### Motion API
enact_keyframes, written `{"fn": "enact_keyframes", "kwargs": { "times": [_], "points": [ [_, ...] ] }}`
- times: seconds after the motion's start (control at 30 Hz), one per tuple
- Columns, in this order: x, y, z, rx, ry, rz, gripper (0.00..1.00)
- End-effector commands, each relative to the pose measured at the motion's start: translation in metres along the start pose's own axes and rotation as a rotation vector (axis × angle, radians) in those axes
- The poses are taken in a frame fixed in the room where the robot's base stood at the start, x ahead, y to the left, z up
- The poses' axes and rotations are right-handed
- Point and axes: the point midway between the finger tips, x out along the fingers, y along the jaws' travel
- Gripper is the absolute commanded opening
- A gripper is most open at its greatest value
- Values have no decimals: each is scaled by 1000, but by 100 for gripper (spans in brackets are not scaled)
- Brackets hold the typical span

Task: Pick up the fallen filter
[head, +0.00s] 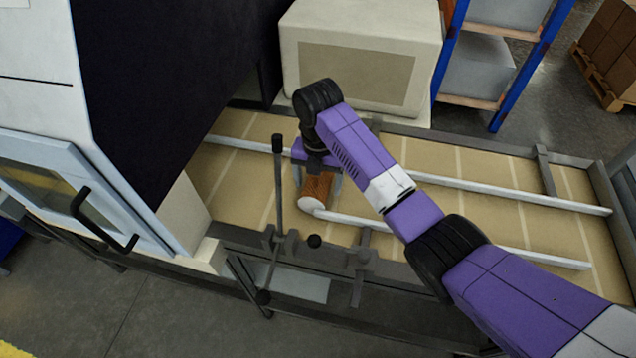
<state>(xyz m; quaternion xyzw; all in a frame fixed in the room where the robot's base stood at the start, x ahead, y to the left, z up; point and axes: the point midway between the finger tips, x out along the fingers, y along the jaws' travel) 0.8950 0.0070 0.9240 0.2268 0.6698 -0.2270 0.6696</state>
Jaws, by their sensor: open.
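The fallen filter (316,189) lies on its side on the tan conveyor belt (470,163). It is a brown, ribbed cylinder with a pale end cap that faces the lower left. My gripper (318,182) is over the filter from above, with pale fingers showing on both sides of it. The gripper is open. Whether the fingers touch the filter cannot be told from this view. My purple wrist hides the filter's upper end.
White guide rails (500,192) run along the belt. A dark upright post (278,190) stands close to the left of the filter. A white machine (362,55) stands behind the belt, and a dark-sided machine (175,75) covers its left end. The belt's right part is clear.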

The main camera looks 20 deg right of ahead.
Motion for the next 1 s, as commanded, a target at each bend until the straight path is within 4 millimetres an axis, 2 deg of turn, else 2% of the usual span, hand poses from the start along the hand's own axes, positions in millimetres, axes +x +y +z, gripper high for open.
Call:
{"fn": "enact_keyframes", "kwargs": {
  "times": [0.03, 0.3, 0.4, 0.77, 1.0],
  "points": [
    [0, 0, 0, 0, 0, 0, 79],
    [0, 0, 0, 0, 0, 0, 26],
    [-1, 0, 0, 0, -1, 1, 11],
    [-7, 1, 1, 0, -2, 2, 11],
    [-36, 1, 1, 1, -4, 2, 11]
  ]
}}
